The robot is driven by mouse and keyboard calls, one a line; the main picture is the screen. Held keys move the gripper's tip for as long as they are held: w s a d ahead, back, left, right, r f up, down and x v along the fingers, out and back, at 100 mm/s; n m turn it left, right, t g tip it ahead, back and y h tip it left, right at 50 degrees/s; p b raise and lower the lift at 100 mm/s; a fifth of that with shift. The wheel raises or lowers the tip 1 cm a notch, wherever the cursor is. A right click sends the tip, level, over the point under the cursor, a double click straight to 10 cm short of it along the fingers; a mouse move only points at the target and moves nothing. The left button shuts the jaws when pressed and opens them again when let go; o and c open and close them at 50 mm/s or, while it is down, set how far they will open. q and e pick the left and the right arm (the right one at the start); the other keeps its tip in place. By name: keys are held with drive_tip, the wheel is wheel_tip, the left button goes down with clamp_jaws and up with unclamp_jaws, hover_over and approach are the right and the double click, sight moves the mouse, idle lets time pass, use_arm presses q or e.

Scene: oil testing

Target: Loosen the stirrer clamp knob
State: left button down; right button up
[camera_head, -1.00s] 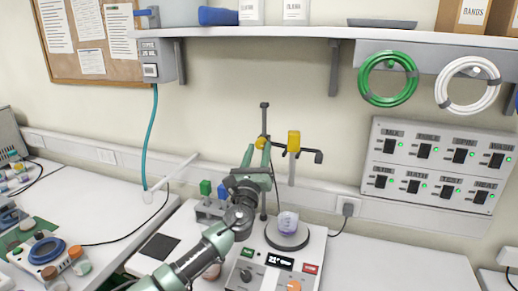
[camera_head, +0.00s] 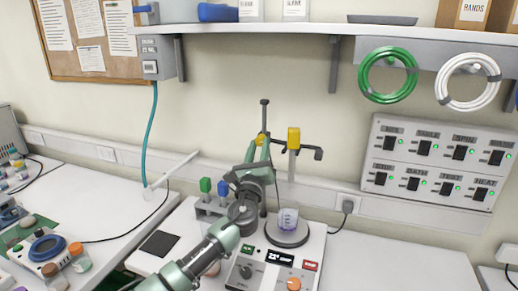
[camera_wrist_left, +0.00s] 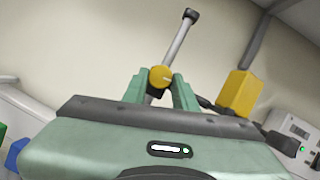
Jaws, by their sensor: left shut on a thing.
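The stirrer clamp knob (camera_head: 262,138) is a small yellow round knob on the upright grey stand rod (camera_head: 264,112). In the left wrist view the knob (camera_wrist_left: 160,77) sits between the two green fingers, with a light line on its face. My left gripper (camera_head: 259,144) reaches up from the front and is shut on the knob. The yellow stirrer head (camera_head: 293,138) hangs to the right of the rod, above a small beaker (camera_head: 288,218) with bluish contents on a round plate. My gripper and arm hide the lower rod. My right gripper is out of view.
The stirrer base (camera_head: 272,258) has buttons, a display and knobs. A rack with green and blue-capped items (camera_head: 207,205) stands left of my arm. A shelf (camera_head: 270,29) runs above. A switch panel (camera_head: 440,160) is at right. The front right counter (camera_head: 400,265) is clear.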

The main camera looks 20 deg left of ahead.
use_arm(q)
drive_tip(key=n+y, duration=0.1)
drive_tip(key=n, duration=0.2)
drive_tip(key=n+g+y, duration=0.1)
drive_tip(key=n, duration=0.2)
drive_tip(key=shift+d+r+g+y, duration=0.1)
drive_tip(key=shift+d+g+y, duration=0.1)
drive_tip(key=shift+g+y, duration=0.1)
drive_tip(key=n+g+y, duration=0.1)
drive_tip(key=n, duration=0.3)
drive_tip(key=shift+d+r, duration=0.1)
drive_tip(key=shift+r, duration=0.1)
drive_tip(key=n, duration=0.1)
drive_tip(key=n+g+p, duration=0.1)
drive_tip(key=n, duration=0.1)
drive_tip(key=n+g+p, duration=0.1)
drive_tip(key=n, duration=0.1)
drive_tip(key=shift+r, duration=0.3)
drive_tip(key=shift+r+n+g+h+p, duration=0.15)
drive_tip(key=shift+n+g+p, duration=0.3)
drive_tip(key=shift+n, duration=0.4)
drive_tip(key=shift+f+n+g+h+p, duration=0.15)
drive_tip(key=shift+n+g+p, duration=0.2)
drive_tip(key=shift+n+p, duration=0.35)
drive_tip(key=shift+r+n, duration=0.1)
drive_tip(key=shift+n, duration=0.25)
drive_tip(key=c, duration=1.4)
unclamp_jaws()
drive_tip(key=shift+s, duration=0.1)
